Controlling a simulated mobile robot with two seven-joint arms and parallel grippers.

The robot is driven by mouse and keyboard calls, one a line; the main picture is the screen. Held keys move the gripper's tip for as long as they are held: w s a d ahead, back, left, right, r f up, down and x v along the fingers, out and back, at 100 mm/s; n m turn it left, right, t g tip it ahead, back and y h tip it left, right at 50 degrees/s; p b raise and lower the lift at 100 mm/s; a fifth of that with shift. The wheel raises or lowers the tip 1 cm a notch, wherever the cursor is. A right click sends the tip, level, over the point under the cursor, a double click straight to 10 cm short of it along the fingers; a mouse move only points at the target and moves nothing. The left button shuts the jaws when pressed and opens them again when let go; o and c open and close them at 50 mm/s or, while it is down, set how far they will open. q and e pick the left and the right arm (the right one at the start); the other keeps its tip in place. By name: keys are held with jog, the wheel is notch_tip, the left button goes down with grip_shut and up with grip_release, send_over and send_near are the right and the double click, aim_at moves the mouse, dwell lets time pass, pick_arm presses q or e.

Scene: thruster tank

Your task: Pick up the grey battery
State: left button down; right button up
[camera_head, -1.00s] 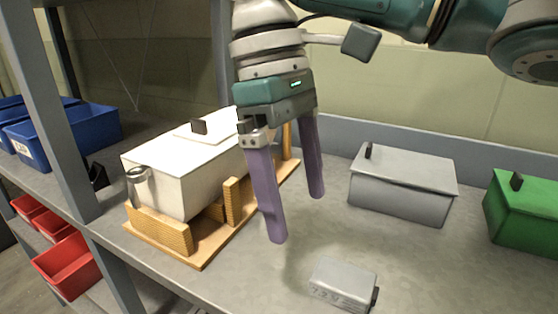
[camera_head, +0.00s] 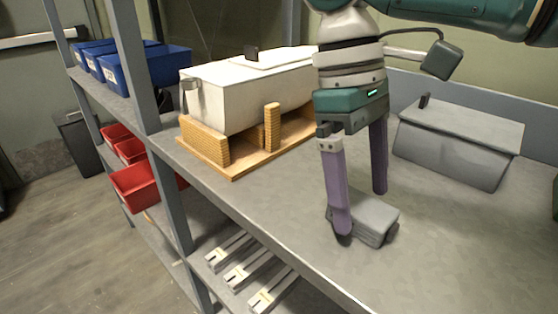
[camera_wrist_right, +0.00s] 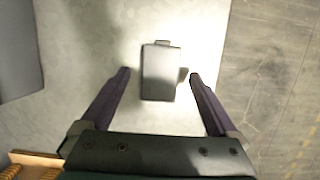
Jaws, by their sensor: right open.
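The grey battery (camera_head: 376,217) is a small grey block lying on the grey shelf top near its front edge. My right gripper (camera_head: 362,214) is open and points down, with one purple finger in front of the battery and the other behind it. In the right wrist view the battery (camera_wrist_right: 159,71) lies between the two open fingertips of the right gripper (camera_wrist_right: 158,76), with a gap on each side. I cannot tell how far the fingertips are above the shelf. My left gripper is not in view.
A white box (camera_head: 236,92) sits on a wooden stand (camera_head: 236,171) at the left. A grey lidded box (camera_head: 455,150) stands at the back right. Blue bins (camera_head: 158,70) and red bins (camera_head: 135,187) are on the left shelves. The shelf's front edge (camera_head: 290,255) runs close to the battery.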

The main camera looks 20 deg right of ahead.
jog(key=shift+s+f, duration=0.15)
jog(key=shift+f, duration=0.3)
jog(key=shift+c, duration=0.2)
grip_shut()
dwell(0.4)
